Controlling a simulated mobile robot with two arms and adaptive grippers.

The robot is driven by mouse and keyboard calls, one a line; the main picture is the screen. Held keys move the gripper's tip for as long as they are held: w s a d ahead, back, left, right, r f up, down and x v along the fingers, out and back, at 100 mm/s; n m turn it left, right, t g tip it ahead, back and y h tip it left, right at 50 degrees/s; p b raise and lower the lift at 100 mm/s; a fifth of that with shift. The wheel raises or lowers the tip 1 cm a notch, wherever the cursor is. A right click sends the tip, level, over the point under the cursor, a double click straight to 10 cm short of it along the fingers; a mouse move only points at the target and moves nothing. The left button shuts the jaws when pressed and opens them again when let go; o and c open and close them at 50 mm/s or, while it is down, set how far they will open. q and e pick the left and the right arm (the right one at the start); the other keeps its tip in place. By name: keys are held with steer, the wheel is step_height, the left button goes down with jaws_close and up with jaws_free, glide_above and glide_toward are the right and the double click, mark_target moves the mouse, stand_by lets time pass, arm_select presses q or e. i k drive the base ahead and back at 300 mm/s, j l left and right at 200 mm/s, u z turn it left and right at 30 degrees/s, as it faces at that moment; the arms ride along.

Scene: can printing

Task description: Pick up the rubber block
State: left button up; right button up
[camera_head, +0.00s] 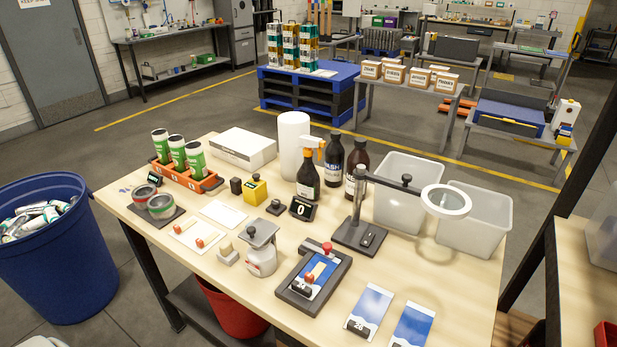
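No thing is clearly marked as the rubber block, and I cannot tell which one it is. Small block-like things stand on the wooden table (330,225). A small dark block (236,186) stands beside a yellow block with a black knob (255,191). A low dark piece with a knob (275,207) lies to the right of them. Neither of my grippers is in view.
Green cans stand in an orange tray (190,182). Spray and dark bottles (308,178), clear bins (405,197) and a magnifier lamp (446,201) crowd the back right. A printing plate with red knobs (313,277) lies in front. A blue barrel (60,270) stands at left.

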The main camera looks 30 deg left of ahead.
mark_target(235, 183)
steer(key=j+z, duration=0.2)
steer(key=j, duration=0.2)
steer(key=j+z, duration=0.2)
steer(key=j, duration=0.2)
steer(key=k+j+z, duration=0.2)
steer(key=j, duration=0.2)
steer(key=j+z, duration=0.2)
steer(key=j, duration=0.2)
steer(key=k+j+z, duration=0.2)
steer(key=j, duration=0.15)
steer(key=k+j+z, duration=0.15)
steer(key=j, duration=0.2)
